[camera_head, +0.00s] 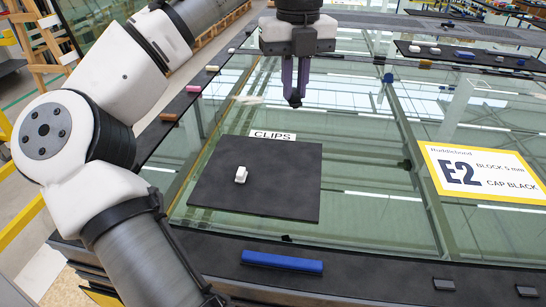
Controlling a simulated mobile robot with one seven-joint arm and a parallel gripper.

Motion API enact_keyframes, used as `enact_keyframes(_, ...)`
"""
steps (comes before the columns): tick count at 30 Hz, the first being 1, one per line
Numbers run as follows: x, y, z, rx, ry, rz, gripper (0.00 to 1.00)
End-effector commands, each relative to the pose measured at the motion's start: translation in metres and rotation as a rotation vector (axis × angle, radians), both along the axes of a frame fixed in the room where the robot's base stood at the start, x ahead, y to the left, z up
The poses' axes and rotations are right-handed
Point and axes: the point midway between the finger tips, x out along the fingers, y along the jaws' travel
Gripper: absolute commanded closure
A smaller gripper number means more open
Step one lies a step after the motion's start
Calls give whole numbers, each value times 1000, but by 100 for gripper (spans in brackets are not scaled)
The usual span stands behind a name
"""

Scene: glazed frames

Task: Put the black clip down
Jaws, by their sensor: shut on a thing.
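My gripper (296,82) points down over the glass, above and behind the dark mat (286,194). Its purple fingers are close together on a small black clip (295,101), which shows at the fingertips. The clip hangs apart from the mat. Much of the clip is hidden by the fingers. A white label reading CLIPS (272,136) lies at the mat's far edge. A white clip (241,174) sits on the left part of the mat.
A blue block (282,262) and small dark blocks (444,285) lie on the near black border. A yellow-edged E2 sign (485,174) lies on the glass at right. Several small blocks line the left border. The mat's right side is bare.

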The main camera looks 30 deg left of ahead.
Motion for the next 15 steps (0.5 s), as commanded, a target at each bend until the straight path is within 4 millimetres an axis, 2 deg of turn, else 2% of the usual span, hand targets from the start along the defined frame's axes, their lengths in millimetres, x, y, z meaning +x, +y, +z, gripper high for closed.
enact_keyframes(5,0,0,-24,-5,3,-4,100)
enact_keyframes(15,-1,1,-111,2,3,3,100)
